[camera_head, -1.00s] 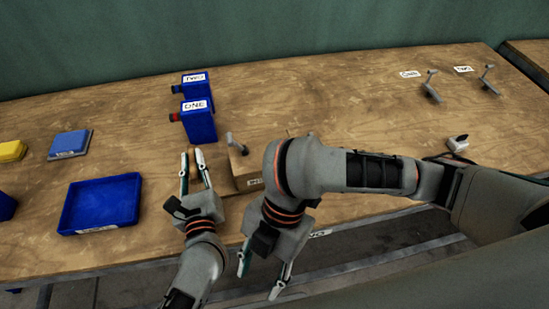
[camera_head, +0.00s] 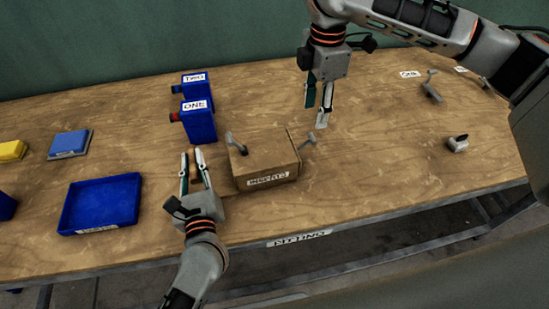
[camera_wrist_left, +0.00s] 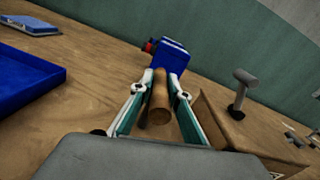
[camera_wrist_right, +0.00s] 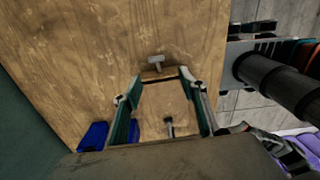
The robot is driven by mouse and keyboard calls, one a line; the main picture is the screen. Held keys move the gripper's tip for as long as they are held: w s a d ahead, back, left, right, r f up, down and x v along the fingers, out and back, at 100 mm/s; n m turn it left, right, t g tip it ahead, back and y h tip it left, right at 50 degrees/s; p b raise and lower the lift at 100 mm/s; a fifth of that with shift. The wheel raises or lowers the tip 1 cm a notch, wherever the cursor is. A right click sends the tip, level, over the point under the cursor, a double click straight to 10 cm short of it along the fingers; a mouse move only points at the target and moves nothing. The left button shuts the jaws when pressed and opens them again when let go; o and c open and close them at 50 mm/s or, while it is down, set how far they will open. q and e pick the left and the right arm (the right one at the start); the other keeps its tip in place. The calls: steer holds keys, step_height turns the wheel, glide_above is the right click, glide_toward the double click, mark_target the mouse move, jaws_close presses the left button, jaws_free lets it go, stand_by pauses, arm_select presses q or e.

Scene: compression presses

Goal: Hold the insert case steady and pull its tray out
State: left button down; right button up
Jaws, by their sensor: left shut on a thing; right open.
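The insert case (camera_head: 275,162) is a wooden box with a white label on its front face. A grey T-shaped handle (camera_head: 235,143) stands on its left part, and another grey T-handle (camera_head: 308,138) sticks out at its right end. I cannot tell the tray's edges from the case. My left gripper (camera_head: 192,158), left of the case, is shut on a brown wooden cylinder (camera_wrist_left: 158,98); whether this joins the case is unclear. My right gripper (camera_head: 315,112) is open and empty, pointing down above and behind the right end. The right wrist view also shows the case (camera_wrist_right: 160,96).
Blue boxes marked ONE (camera_head: 199,122) and TWO (camera_head: 195,85) stand behind the left gripper. A blue tray (camera_head: 72,222) lies at left. A small grey fixture (camera_head: 458,143) and grey levers (camera_head: 431,93) are at right.

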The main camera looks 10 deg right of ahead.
mark_target(313, 136)
steer(key=shift+w+d+f, duration=0.1)
steer(key=shift+f, duration=1.8)
steer(key=shift+w+d+f, duration=0.15)
steer(key=shift+f, duration=1.75)
steer(key=shift+w+d+f, duration=0.1)
steer(key=shift+f, duration=1.8)
jaws_close()
